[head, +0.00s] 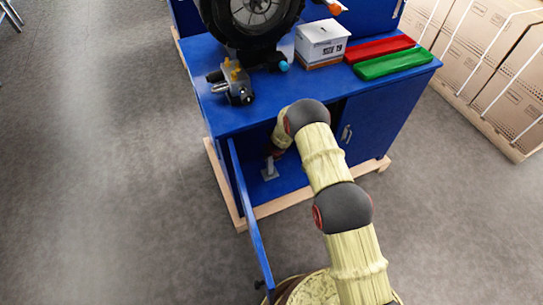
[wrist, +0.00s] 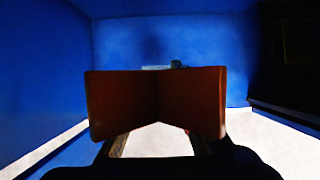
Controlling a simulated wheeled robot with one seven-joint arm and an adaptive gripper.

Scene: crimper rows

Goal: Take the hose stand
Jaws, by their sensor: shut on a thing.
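The hose stand (head: 270,171) is a small grey upright post on a flat square base, inside the open lower compartment of the blue cabinet. It looks upright, with its base at the compartment floor. My gripper (head: 275,152) reaches into the compartment at the top of the post. In the wrist view, the brown finger pads of my gripper (wrist: 157,105) are close together, shut on the stand. Only a small grey part of the hose stand (wrist: 163,67) shows above the pads; the pads hide the rest.
The blue cabinet (head: 225,117) has its left door (head: 250,220) swung open beside my arm; its right door (head: 372,130) is closed. On top are a black round machine, a grey-yellow fitting (head: 236,82), a white box (head: 322,41), and red and green trays. Cartons stand at right.

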